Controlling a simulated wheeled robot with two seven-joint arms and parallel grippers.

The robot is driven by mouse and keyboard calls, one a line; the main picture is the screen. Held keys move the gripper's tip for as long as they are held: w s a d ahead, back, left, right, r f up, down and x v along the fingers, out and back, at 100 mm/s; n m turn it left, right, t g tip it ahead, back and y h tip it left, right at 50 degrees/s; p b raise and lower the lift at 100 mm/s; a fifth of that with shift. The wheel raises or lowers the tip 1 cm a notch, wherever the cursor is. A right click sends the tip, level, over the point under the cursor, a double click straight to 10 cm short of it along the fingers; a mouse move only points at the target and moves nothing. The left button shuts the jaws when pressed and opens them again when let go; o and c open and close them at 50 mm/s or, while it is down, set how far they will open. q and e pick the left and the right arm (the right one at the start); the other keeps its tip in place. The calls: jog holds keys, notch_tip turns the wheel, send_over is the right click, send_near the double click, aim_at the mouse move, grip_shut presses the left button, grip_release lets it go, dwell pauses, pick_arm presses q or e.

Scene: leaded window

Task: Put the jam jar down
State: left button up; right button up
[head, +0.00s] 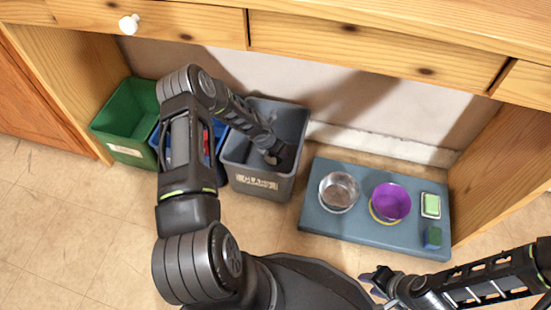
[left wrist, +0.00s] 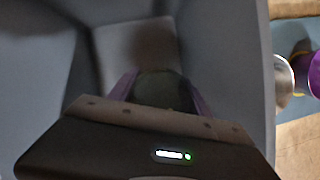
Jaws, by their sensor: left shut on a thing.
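My left gripper (left wrist: 155,92) is down inside the grey bin (head: 262,182), between its walls. Its purple fingers are shut on a dark, round-topped thing, which I take to be the jam jar (left wrist: 158,90). The jar is blurred and in shadow, and I cannot tell whether it touches the bin floor. In the head view my left arm reaches into the bin and the jar is hidden.
A green bin (head: 128,122) and a partly hidden blue bin (head: 222,139) stand left of the grey bin. To the right, a blue-grey platform (head: 345,229) bears a metal bowl (head: 339,191), a purple bowl (head: 391,201), a green-topped item (head: 430,205) and a sponge-like block (head: 432,237). Wooden drawers hang above.

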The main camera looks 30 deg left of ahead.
aim_at(276, 160)
pick_arm(q)
notch_tip(276, 160, down, 5)
jog(key=shift+b, duration=1.2)
jog(key=shift+f+b, duration=0.45)
jog(key=shift+f, duration=0.15)
jog(key=o, duration=1.5)
